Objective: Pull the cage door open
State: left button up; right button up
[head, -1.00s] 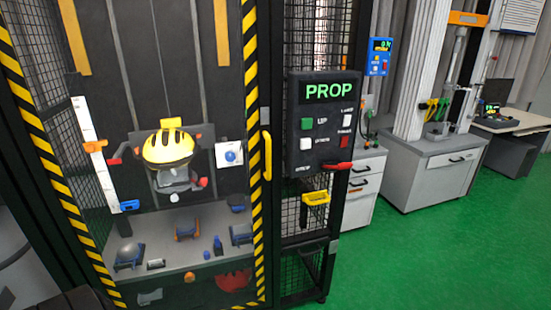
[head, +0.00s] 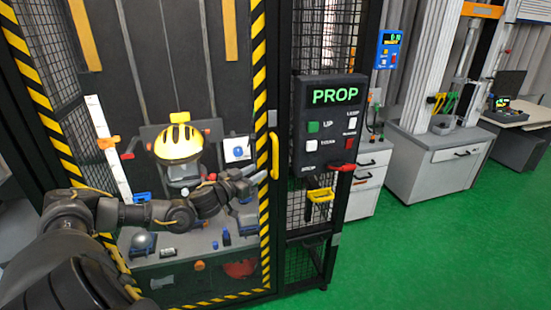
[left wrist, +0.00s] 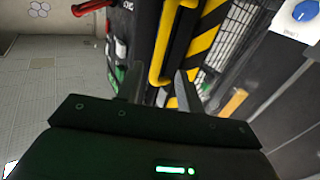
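The cage door is framed in yellow-black striped tape (head: 257,100) and looks shut. Its yellow vertical handle (head: 275,155) sits on the door's right edge. My left gripper (head: 256,178) is in front of the door, just left of the handle's lower part. In the left wrist view the gripper (left wrist: 160,88) has its two fingers apart, with nothing held. The handle (left wrist: 158,62) shows there beyond and between the fingertips; I cannot tell whether they touch it. My right gripper is out of view.
A control box reading PROP (head: 335,96) hangs right of the handle, with a red lever (head: 342,168) and a yellow bracket (head: 320,195) below. A yellow helmet (head: 178,142) is inside the cage. The green floor (head: 420,245) to the right is clear.

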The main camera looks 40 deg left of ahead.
aim_at(274, 161)
pick_arm(q)
jog(key=w+p, duration=0.3)
jog(key=w, duration=0.7)
jog(key=shift+w+f, duration=0.1)
jog(key=shift+w, duration=0.4)
grip_shut()
jog(key=shift+d, duration=0.1)
